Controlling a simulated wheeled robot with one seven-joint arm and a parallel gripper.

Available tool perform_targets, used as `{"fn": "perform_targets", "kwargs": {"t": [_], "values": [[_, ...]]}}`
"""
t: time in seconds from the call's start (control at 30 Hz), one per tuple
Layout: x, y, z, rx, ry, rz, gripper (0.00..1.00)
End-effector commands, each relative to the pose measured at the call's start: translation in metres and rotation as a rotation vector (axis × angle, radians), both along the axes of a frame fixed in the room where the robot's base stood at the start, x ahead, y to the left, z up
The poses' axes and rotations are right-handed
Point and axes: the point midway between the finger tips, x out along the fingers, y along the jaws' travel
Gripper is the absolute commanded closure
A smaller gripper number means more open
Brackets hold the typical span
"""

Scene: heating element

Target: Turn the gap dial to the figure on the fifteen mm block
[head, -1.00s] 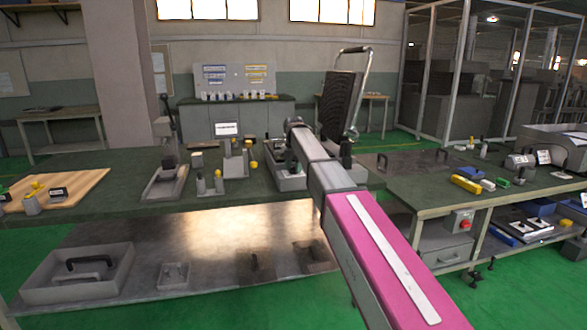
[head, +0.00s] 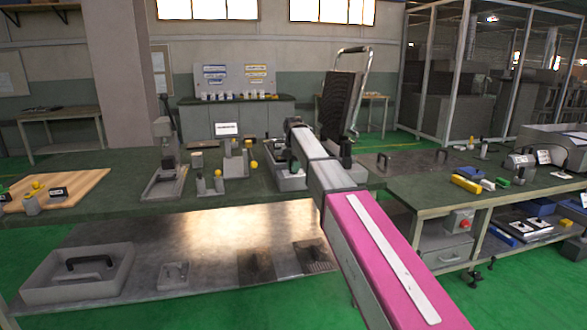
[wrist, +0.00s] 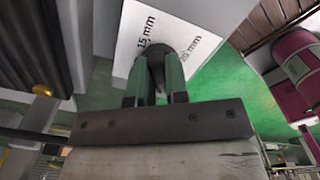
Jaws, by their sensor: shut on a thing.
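In the wrist view, a white scale plate (wrist: 182,28) carries the printed figures "15 mm" and "20 mm". The dark knob of the gap dial (wrist: 156,62) stands at its lower edge, below the "15 mm" print. My gripper (wrist: 155,84) is shut on this knob, one green-padded finger on each side. The fingers hide much of the knob, and I cannot tell exactly where its pointer stands. In the head view my own arm hides the gripper and dial. I cannot make out which block is the fifteen mm one.
In the head view, a machine with a raised dark ribbed plate (head: 342,103) and a metal handle stands behind my arm. Small fixtures with yellow knobs stand on the green bench (head: 120,222) to the left, near a wooden board (head: 88,184). A side bench on the right holds coloured blocks.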

Motion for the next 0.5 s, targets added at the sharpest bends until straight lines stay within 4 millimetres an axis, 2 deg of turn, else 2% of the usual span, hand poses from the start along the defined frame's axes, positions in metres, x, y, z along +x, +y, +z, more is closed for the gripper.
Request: {"fn": "perform_targets", "kwargs": {"t": [0.5], "values": [[0.0000, 0.0001, 0.0003, 0.001, 0.001, -0.486, 1.00]]}}
